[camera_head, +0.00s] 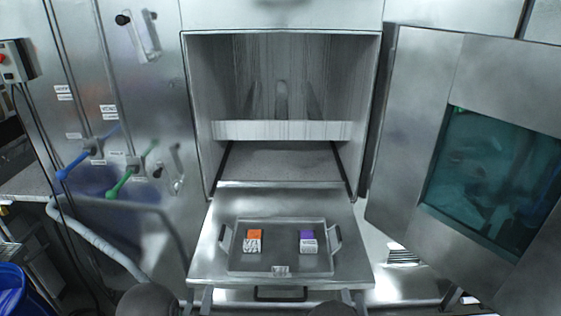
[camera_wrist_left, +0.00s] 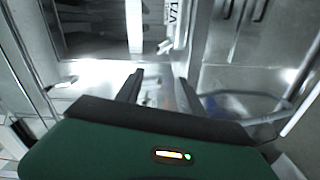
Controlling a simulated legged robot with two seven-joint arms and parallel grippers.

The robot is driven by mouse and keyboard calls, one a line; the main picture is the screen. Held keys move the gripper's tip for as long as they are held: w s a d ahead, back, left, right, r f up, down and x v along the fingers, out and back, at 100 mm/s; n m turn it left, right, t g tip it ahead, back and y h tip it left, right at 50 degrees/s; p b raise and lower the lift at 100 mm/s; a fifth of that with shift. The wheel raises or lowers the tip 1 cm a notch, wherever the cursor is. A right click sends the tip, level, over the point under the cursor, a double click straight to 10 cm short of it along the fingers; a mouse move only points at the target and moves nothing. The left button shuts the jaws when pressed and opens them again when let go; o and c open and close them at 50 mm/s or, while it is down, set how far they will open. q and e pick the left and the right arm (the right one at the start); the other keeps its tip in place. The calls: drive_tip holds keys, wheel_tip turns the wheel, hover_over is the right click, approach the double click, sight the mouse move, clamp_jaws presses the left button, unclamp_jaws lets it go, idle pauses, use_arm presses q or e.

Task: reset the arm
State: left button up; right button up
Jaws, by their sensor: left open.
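My left gripper (camera_wrist_left: 160,78) shows in the left wrist view with its two dark fingers apart and nothing between them. Behind the fingers are blurred shiny metal surfaces. In the head view neither gripper shows; only dark rounded parts, likely of my arms, are at the bottom edge. A metal tray (camera_head: 280,266) lies on the pulled-out shelf (camera_head: 345,275) of the open chamber. An orange-and-white box (camera_head: 254,241) stands on the tray's left part and a purple-and-white box (camera_head: 308,241) on its right part. My right gripper is out of view.
The chamber (camera_head: 280,165) is open behind the tray. Its windowed door (camera_head: 490,165) is swung out to the right. A blue-handled valve (camera_head: 75,165) and a green-handled valve (camera_head: 121,182) stick out at left. A blue bin (camera_head: 12,285) stands at lower left.

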use_arm(q)
drive_tip(key=s+f+m+g+b, duration=0.4)
drive_tip(key=f+m+g+b, duration=0.2)
drive_tip(key=m+g+b, duration=0.25)
use_arm(e)
drive_tip(key=s+d+f+m+g+h, duration=0.15)
drive_tip(key=f+m+g, duration=0.25)
drive_tip(key=m, duration=0.5)
drive_tip(key=s+f+m+g, duration=0.3)
drive_tip(key=f+m+g, duration=0.15)
drive_tip(key=m, duration=0.45)
use_arm(q)
drive_tip(key=s+f+m+g+b, duration=0.2)
drive_tip(key=s+m+g+b, duration=0.3)
drive_tip(key=s, duration=1.3)
drive_tip(key=shift+s+d+f+m+g, duration=0.15)
drive_tip(key=shift+s+d+m+g, duration=0.2)
drive_tip(key=shift+m+g, duration=0.75)
use_arm(e)
drive_tip(key=s+a+m+g+y, duration=0.1)
drive_tip(key=s+m+g, duration=0.6)
drive_tip(key=s, duration=1.1)
drive_tip(key=a+m, duration=0.1)
drive_tip(key=m, duration=0.3)
drive_tip(key=shift+a, duration=0.2)
use_arm(q)
drive_tip(key=shift+d, duration=0.1)
use_arm(e)
drive_tip(key=shift+s+y, duration=0.15)
drive_tip(key=shift+y, duration=0.1)
